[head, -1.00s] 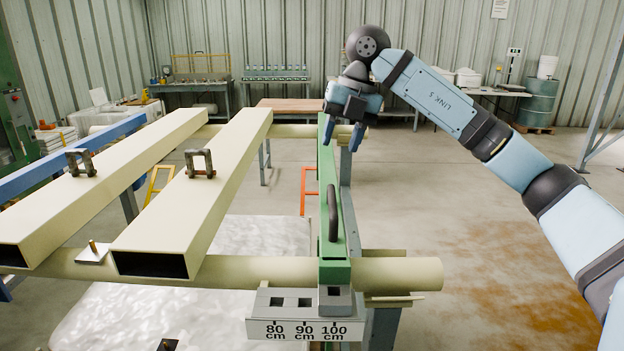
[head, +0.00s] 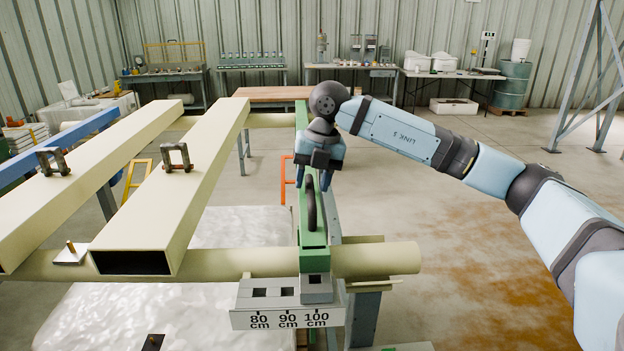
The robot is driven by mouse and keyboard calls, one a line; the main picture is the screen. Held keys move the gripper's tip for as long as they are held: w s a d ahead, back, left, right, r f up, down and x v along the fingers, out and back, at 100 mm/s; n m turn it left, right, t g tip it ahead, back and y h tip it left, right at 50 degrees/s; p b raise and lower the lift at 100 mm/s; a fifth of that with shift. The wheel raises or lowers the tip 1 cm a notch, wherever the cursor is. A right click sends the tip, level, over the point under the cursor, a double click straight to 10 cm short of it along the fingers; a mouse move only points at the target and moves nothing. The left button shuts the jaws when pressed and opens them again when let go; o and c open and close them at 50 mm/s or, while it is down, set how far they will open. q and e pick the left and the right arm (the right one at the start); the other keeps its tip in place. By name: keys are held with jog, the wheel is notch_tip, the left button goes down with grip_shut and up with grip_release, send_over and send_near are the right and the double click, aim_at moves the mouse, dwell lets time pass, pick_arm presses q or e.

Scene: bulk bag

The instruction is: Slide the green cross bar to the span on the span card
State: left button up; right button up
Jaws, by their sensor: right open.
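The green cross bar (head: 314,258) runs front to back across the cream tubes, at the right end of the frame. A black loop handle (head: 311,212) stands on it. Its near end lines up with the 100 cm mark on the white scale plate (head: 287,319), which reads 80, 90 and 100 cm. Dark square holes show above 80 and 90. My right gripper (head: 313,183) is open, pointing down at the far end of the handle, fingers to either side; I cannot tell whether they touch it. I cannot make out a span card. My left gripper is out of view.
Two cream box beams (head: 180,190) with shackles lie left of the bar. A pale bulk bag (head: 130,318) is below the frame. A blue beam (head: 62,146) lies at the far left. Open concrete floor (head: 450,240) is on the right; benches line the back wall.

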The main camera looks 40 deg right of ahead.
jog(key=shift+f, duration=0.25)
grip_shut()
jog(key=w+a, duration=0.2)
jog(key=a, duration=0.2)
jog(key=shift+w+a, duration=0.25)
jog(key=shift+w, duration=0.15)
grip_release()
jog(key=shift+d, duration=0.1)
